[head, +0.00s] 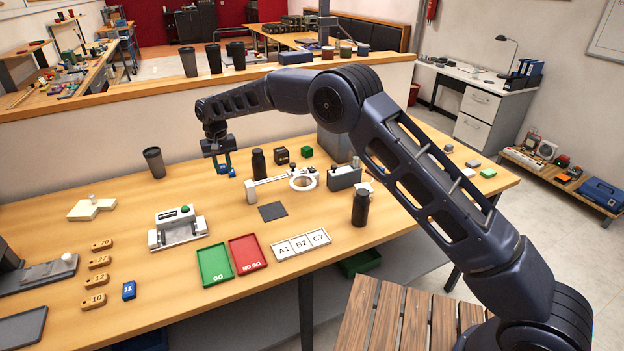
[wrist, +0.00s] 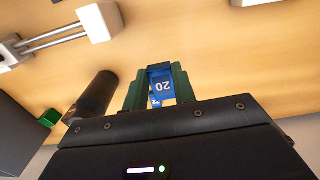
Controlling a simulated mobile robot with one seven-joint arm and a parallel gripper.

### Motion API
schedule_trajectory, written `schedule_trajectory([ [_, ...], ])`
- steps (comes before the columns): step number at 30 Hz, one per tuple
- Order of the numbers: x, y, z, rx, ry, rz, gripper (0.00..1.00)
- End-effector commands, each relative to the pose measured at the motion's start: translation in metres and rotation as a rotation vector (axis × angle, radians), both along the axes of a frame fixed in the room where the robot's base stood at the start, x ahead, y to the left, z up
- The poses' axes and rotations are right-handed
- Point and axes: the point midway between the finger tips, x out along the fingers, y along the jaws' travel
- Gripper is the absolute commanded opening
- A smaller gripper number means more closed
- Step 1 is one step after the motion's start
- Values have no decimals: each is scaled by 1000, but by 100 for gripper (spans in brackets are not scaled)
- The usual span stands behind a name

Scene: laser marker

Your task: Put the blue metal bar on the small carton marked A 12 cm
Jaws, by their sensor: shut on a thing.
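My gripper (head: 226,168) is above the back of the table, left of a black bottle (head: 258,164). In the wrist view its green-edged fingers (wrist: 158,88) are shut on a blue piece (wrist: 162,86) with an upside-down "20" on its face. More blue with a smaller mark shows just below that face. I cannot tell for certain that this piece is the blue metal bar. Another blue block (head: 129,290), with a white number, stands at the table's front left. I cannot make out a small carton marked A 12 cm in either view.
Wooden number blocks (head: 97,280) stand at left. A measuring fixture (head: 177,230), a ring stand (head: 302,181), a green GO tray (head: 214,264), a red NO GO tray (head: 248,254) and label cards (head: 300,243) occupy the middle. A tumbler (head: 154,162) stands left of my gripper.

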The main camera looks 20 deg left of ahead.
Motion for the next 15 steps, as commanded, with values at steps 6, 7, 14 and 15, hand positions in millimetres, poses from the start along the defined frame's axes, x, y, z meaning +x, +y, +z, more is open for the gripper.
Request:
schedule_trajectory([
  [6,25,-25,17,3,1,-6,4],
  [7,31,-33,21,2,2,-7,4],
  [14,82,-104,57,7,7,-13,4],
  [15,89,-118,63,6,8,-13,4],
])
